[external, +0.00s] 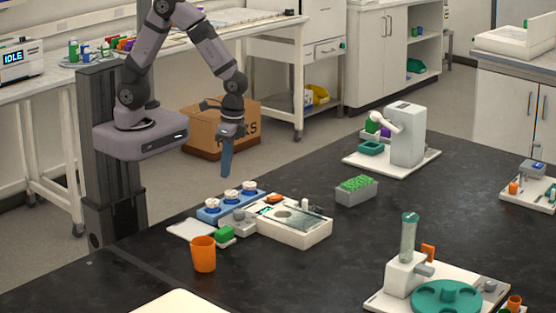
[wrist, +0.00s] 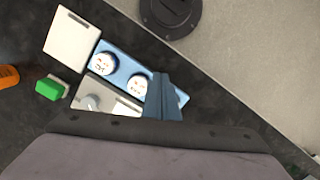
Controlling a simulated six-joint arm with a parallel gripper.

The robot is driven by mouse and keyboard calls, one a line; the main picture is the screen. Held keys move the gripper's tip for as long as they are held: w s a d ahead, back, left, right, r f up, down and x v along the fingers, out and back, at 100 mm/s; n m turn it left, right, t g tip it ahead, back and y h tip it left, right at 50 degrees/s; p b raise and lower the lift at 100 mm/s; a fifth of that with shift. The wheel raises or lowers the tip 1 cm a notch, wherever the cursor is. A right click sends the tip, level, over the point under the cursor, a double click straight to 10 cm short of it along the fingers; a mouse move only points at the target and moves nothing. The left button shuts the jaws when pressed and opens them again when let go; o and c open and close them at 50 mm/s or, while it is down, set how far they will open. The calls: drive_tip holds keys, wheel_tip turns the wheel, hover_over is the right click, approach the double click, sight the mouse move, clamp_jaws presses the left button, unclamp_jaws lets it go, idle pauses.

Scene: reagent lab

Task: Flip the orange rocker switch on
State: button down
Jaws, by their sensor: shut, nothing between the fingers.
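A small orange part (external: 274,199), which looks like the rocker switch, sits on the back edge of the white instrument (external: 312,234) in the external view. Whether it is on or off is too small to tell. In the wrist view my shut blue fingers (wrist: 163,98) overlap the blue block (wrist: 115,62). The orange part does not show there; my own gripper body covers the lower picture.
An orange cup (external: 203,254) and green block (external: 224,234) stand in front of the blue block. A grey rack with green tops (external: 356,190) stands right of the instrument. A teal carousel device (external: 446,298) is at front right. Dark bench between them is clear.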

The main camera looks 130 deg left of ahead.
drive_tip(key=w+a+r+n+t, duration=0.1)
drive_tip(key=w+a+r+n, duration=0.1)
drive_tip(key=w+a+n, duration=0.6)
wheel_tip(320, 180, up, 8)
drive_tip(key=n+h, duration=0.1)
drive_tip(key=n, duration=2.2)
hover_over(273, 197)
drive_tip(key=a, duration=0.3)
drive_tip(key=shift+d+f, duration=0.1)
drive_tip(key=shift+d, duration=0.15)
drive_tip(key=shift+f, duration=0.1)
drive_tip(key=f+p, duration=0.1)
drive_tip(key=f, duration=0.3)
drive_tip(key=d+f+p, duration=0.1)
drive_tip(key=f+p, duration=0.1)
drive_tip(key=f, duration=0.3)
drive_tip(key=d+f+p, duration=0.1)
drive_tip(key=f, duration=0.3)
drive_tip(key=shift+w+d+f+p, duration=0.1)
drive_tip(key=shift+f+p, duration=0.2)
drive_tip(key=shift+p, duration=0.1)
